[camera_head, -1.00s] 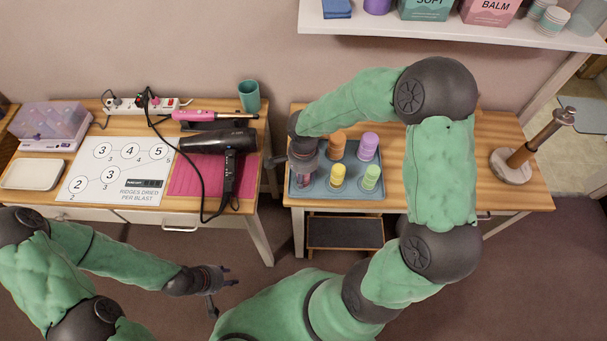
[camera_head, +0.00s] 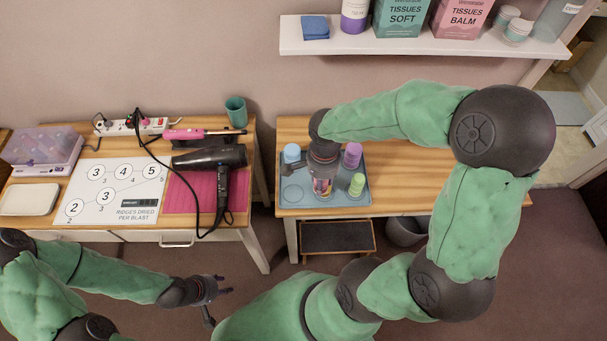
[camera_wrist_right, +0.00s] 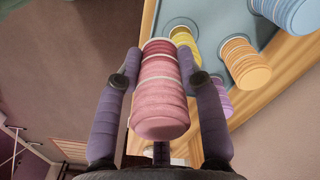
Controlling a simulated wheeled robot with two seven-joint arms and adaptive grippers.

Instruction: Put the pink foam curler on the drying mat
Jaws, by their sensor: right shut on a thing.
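The pink foam curler (camera_wrist_right: 160,100) is ribbed and held between the two fingers of my right gripper (camera_wrist_right: 160,85). In the head view my right gripper (camera_head: 322,178) is shut on it, over the blue tray (camera_head: 350,199); the curler mostly hides under the hand. A white mat (camera_head: 98,208) printed with numbered circles and "ridges dried per blast" lies bare on the left table. A magenta mat (camera_head: 182,200) lies beside it, under a hair dryer. Which one is the drying mat I cannot tell for sure. My left gripper (camera_head: 218,305) is open and empty, low in front of the tables.
The tray holds blue (camera_head: 292,153), purple (camera_head: 353,155), green (camera_head: 357,184), yellow (camera_wrist_right: 183,38) and orange (camera_wrist_right: 245,65) curlers. The hair dryer (camera_head: 210,158), its cord and a curling iron (camera_head: 195,134) crowd the left table's right half. A gap separates the tables.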

